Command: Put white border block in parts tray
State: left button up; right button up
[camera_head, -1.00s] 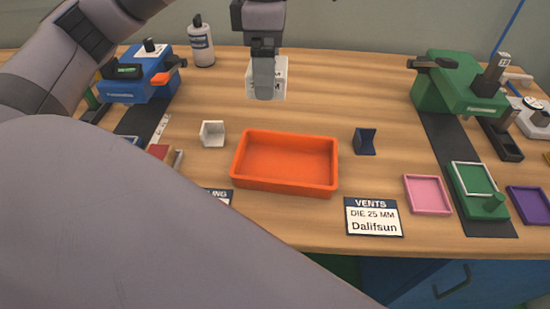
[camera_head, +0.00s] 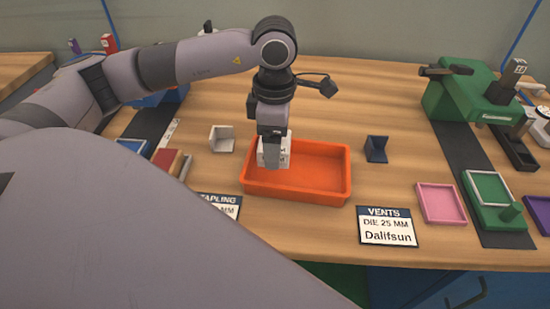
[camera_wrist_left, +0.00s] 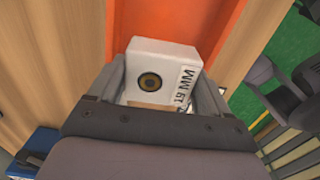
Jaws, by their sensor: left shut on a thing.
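The white border block (camera_head: 269,152) is held in my left gripper (camera_head: 272,137), over the left part of the orange parts tray (camera_head: 297,194). In the left wrist view the block (camera_wrist_left: 150,62) sits between the two fingers of my left gripper (camera_wrist_left: 165,92), showing a dark round mark with a yellow ring and printed lettering on its side. The orange tray (camera_wrist_left: 213,30) lies behind it in that view. I cannot tell whether the block touches the tray floor. My right gripper is not in view.
A white corner piece (camera_head: 221,139) stands left of the tray and a dark blue one (camera_head: 376,149) stands right of it. A VENTS card (camera_head: 387,227) lies in front. A pink tray (camera_head: 441,203) and a green machine (camera_head: 470,98) are at the right.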

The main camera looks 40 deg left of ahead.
aim_at(275, 172)
pick_arm(q)
jog(key=shift+f, duration=2.55)
jog(key=shift+f+b, duration=0.25)
jog(key=shift+b, duration=0.1)
jog(key=o, duration=0.8)
jog(key=shift+r, duration=0.1)
